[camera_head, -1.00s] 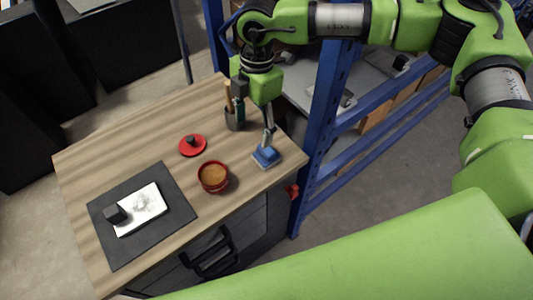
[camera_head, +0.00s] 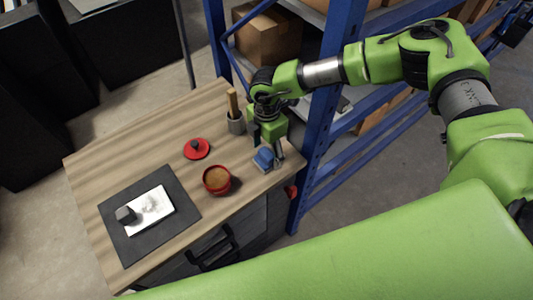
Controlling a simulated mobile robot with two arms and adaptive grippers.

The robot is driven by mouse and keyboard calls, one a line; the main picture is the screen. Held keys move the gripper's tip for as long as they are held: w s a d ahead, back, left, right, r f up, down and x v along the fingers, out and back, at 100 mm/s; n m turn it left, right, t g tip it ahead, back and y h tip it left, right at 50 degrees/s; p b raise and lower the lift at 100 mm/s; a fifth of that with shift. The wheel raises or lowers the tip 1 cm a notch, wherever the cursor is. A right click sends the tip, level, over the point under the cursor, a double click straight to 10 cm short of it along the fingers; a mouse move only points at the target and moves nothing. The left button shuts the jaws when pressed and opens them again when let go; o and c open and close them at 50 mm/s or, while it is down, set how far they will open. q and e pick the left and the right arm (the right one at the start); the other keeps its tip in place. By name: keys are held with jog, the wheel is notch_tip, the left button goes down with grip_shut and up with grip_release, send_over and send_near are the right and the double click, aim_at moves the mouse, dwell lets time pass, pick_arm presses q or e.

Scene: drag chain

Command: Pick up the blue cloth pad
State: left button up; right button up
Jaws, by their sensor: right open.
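The blue cloth pad (camera_head: 264,158) lies near the right corner of the wooden table (camera_head: 130,142). My right gripper (camera_head: 270,160) reaches down over it from the back right. Its jaws are open, with a finger visible on the right side of the pad. Whether the fingers touch the pad I cannot tell. My left gripper is not in view.
A red bowl (camera_head: 216,180) with brown contents stands left of the pad, and a red lid (camera_head: 196,148) lies behind it. A holder (camera_head: 236,123) with a brush stands behind the pad. A dark mat (camera_head: 118,213) carries a white plate. A blue shelf post (camera_head: 322,95) rises at the right.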

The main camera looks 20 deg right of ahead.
aim_at(266, 153)
jog(key=shift+f, duration=0.9)
jog(key=c, duration=1.2)
notch_tip(266, 153, up, 10)
jog(key=b, duration=0.4)
jog(key=shift+f, duration=0.2)
jog(key=shift+r, duration=0.25)
jog(key=o, duration=0.5)
jog(key=c, duration=0.4)
